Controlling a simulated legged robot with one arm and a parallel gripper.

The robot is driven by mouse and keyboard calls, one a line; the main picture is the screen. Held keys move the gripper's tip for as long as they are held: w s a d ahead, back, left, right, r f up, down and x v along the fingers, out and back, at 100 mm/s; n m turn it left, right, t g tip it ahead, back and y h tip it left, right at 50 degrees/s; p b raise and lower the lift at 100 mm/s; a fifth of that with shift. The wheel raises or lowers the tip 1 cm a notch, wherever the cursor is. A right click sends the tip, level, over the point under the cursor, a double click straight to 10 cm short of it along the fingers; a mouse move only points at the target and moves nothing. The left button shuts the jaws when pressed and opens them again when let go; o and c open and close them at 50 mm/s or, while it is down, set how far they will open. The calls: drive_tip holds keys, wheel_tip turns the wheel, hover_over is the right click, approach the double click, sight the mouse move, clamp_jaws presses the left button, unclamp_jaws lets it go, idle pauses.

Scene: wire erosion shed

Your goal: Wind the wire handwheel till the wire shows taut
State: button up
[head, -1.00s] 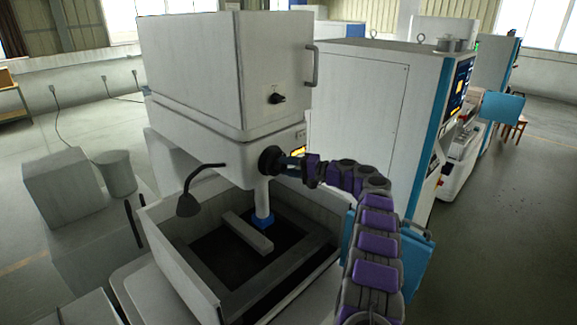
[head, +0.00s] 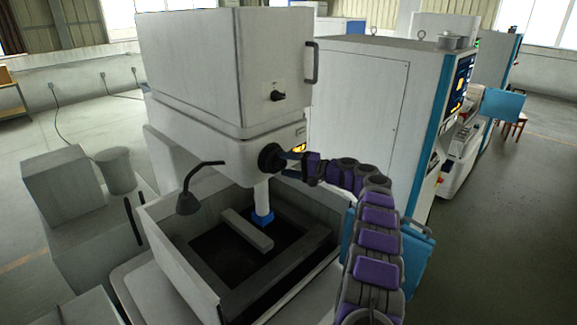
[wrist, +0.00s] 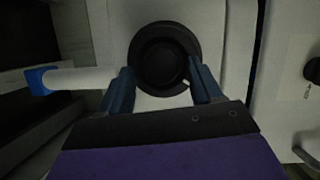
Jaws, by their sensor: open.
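The handwheel (head: 268,158) is a round black wheel on the side of the white machine head. It also shows in the wrist view (wrist: 164,56) as a black ring with a dark hub and a small pale mark at its lower right. My gripper (wrist: 161,72) is open, with one blue finger at each side of the wheel's lower part. In the head view my gripper (head: 288,158) is right at the wheel. I cannot tell whether the fingers touch the rim. A small yellow display (head: 299,148) is partly visible behind my gripper. The wire itself cannot be made out.
A bent black lamp (head: 190,200) hangs over the open tank (head: 160,232). A blue-tipped white column (head: 262,200) stands below the wheel. A black knob (head: 277,96) and a handle (head: 312,62) are above. A white and blue cabinet (head: 360,100) stands behind my arm.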

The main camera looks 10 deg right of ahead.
drive_tip(key=f+b+v, duration=0.1)
drive_tip(key=b+v, duration=0.2)
drive_tip(key=v, duration=1.4)
drive_tip(key=shift+d+r, duration=0.25)
drive_tip(key=shift+r, duration=0.1)
drive_tip(key=shift+a, duration=0.1)
